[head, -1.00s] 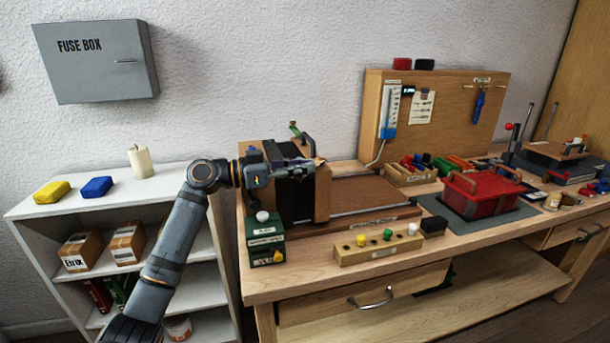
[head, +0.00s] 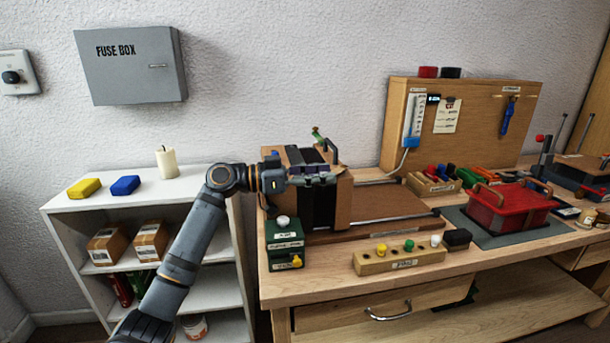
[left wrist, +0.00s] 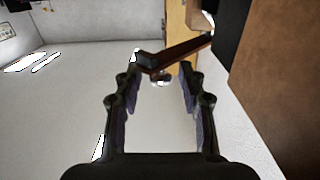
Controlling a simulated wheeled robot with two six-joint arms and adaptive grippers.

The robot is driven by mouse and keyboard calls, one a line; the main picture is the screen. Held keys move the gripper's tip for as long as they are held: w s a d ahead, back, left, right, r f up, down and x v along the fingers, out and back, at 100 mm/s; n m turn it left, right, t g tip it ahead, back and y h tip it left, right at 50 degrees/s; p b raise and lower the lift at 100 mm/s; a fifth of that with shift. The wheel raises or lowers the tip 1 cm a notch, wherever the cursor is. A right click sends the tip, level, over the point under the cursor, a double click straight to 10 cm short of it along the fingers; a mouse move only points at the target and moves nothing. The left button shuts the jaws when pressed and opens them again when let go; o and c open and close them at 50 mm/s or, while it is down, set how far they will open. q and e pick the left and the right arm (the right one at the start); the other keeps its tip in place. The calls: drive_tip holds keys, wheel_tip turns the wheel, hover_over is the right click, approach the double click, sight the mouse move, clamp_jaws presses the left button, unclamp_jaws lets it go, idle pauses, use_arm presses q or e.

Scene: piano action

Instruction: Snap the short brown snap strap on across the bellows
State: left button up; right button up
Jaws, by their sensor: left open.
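The bellows (head: 322,207) is a black pleated block between wooden boards at the left end of the bench. My left gripper (head: 330,174) is in front of its upper part in the head view. In the left wrist view my left gripper (left wrist: 160,78) is open, with nothing between its fingers. A short brown strap (left wrist: 187,48) with a dark end lies just beyond the fingertips and reaches toward the dark bellows side (left wrist: 232,28) at upper right. I cannot tell whether it touches a finger. The strap cannot be made out in the head view. My right gripper is not in view.
A green box (head: 284,245) with a white knob stands before the bellows. A wooden block with coloured pegs (head: 400,259) lies near the bench's front edge. A red crate (head: 510,210) stands farther right. A white shelf (head: 150,200) is at left.

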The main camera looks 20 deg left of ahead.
use_arm(q)
drive_tip(key=v, duration=1.1)
